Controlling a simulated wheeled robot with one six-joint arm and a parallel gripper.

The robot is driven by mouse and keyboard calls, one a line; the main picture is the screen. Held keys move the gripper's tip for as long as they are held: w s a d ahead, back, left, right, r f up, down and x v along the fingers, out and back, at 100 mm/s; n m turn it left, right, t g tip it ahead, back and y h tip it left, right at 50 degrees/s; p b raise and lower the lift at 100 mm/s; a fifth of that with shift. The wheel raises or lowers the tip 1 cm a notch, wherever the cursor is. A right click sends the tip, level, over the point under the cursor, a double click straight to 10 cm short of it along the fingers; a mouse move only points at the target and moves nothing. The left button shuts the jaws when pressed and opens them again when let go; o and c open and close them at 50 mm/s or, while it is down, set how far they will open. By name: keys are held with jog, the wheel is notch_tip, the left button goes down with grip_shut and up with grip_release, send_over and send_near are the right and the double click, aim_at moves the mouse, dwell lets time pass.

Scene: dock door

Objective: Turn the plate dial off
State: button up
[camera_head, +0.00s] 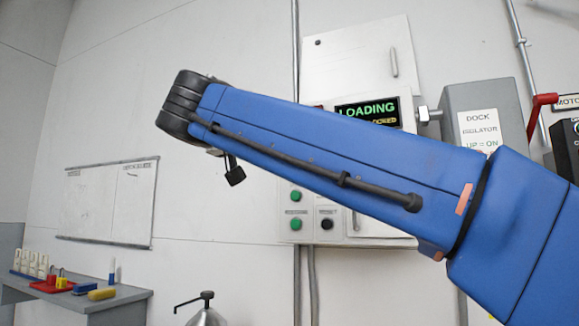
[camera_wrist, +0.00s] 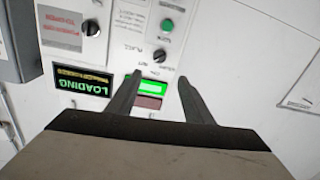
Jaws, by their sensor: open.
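In the wrist view, where the panel appears upside down, a small black dial (camera_wrist: 159,56) sits on the white control panel, just beyond my fingertips. The small lettering around it seems to include a plate label, but I cannot read it surely. Its pointer setting is too small to tell. My gripper (camera_wrist: 158,80) is open and empty, with its two dark fingers pointing toward the panel. A lit green indicator (camera_wrist: 152,87) and a dark red one (camera_wrist: 148,103) show between the fingers. In the head view, my blue arm hides this dial and my fingers.
A LOADING display (camera_wrist: 83,86) also shows in the head view (camera_head: 366,110). A green button (camera_wrist: 167,25) and another black knob (camera_wrist: 92,28) are near the dial. A bench (camera_head: 90,305) is lower left.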

jog(key=x, duration=1.5)
jog(key=shift+w+d, duration=0.15)
jog(key=c, duration=1)
